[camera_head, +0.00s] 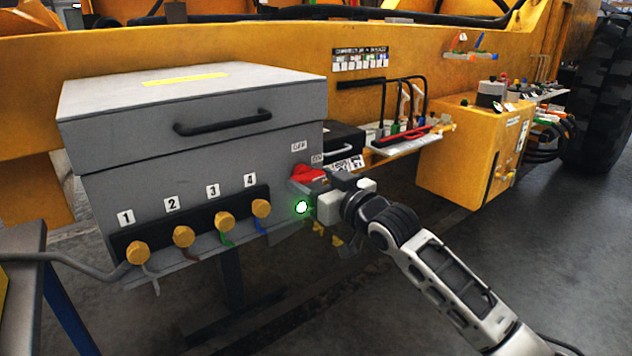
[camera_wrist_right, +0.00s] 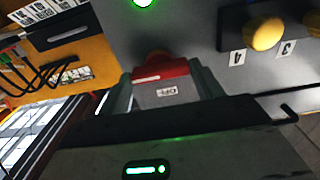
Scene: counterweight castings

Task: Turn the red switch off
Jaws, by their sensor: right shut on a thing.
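The red switch (camera_head: 306,173) sits on the right end of the front of a grey box (camera_head: 190,155), with an OFF label (camera_head: 299,146) above it and an ON label (camera_head: 317,159) to its upper right. A green lamp (camera_head: 302,207) glows just below the switch. My right gripper (camera_head: 322,184) is at the switch; in the right wrist view its two fingers (camera_wrist_right: 166,88) are closed on either side of the red handle (camera_wrist_right: 160,70). The handle's exact direction is hard to tell. My left gripper is not in view.
Several yellow knobs (camera_head: 183,236) with numbered labels run along the box's lower front. The box lid has a black handle (camera_head: 222,122). A small shelf with cables (camera_head: 405,140) and a yellow cabinet (camera_head: 465,155) stand to the right. The floor at the right is open.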

